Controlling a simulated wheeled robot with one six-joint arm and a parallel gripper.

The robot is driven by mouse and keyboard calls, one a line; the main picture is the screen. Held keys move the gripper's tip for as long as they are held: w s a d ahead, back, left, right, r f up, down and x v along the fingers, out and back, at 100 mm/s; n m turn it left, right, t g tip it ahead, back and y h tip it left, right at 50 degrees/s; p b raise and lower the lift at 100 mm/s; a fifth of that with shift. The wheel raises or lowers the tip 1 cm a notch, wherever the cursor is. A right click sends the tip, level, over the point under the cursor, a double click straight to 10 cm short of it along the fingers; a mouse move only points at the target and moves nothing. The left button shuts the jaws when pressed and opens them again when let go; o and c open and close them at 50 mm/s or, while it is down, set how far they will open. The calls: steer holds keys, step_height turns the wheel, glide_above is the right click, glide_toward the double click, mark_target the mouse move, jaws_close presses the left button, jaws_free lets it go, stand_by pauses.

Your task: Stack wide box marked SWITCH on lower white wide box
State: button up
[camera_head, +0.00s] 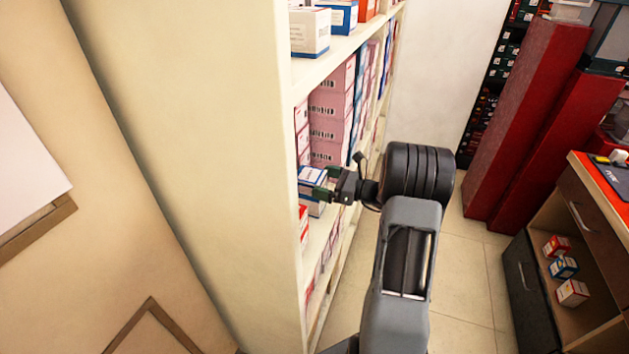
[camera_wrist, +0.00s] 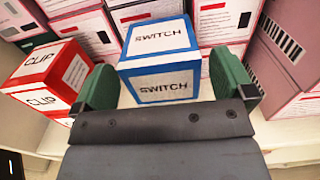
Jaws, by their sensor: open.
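A white box with blue edges marked SWITCH (camera_wrist: 160,42) stands on the shelf in the wrist view, with the word on its top and front faces. It also shows in the head view (camera_head: 313,176), partly covered by my gripper. My gripper (camera_wrist: 167,82) is open, with one green finger at each side of the SWITCH box. In the head view my gripper (camera_head: 325,184) reaches into the shelf from the right. I cannot tell whether the fingers touch the box. I cannot pick out the lower white wide box with certainty.
A red and white CLIP box (camera_wrist: 45,78) stands close to the left finger. Pink and white boxes (camera_head: 330,115) are stacked behind and beside. A shelf board (camera_head: 345,48) with a white box (camera_head: 310,32) lies above. The cabinet's side panel (camera_head: 210,150) is at left.

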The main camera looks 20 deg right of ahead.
steer(key=v, duration=0.8)
stand_by(0.4)
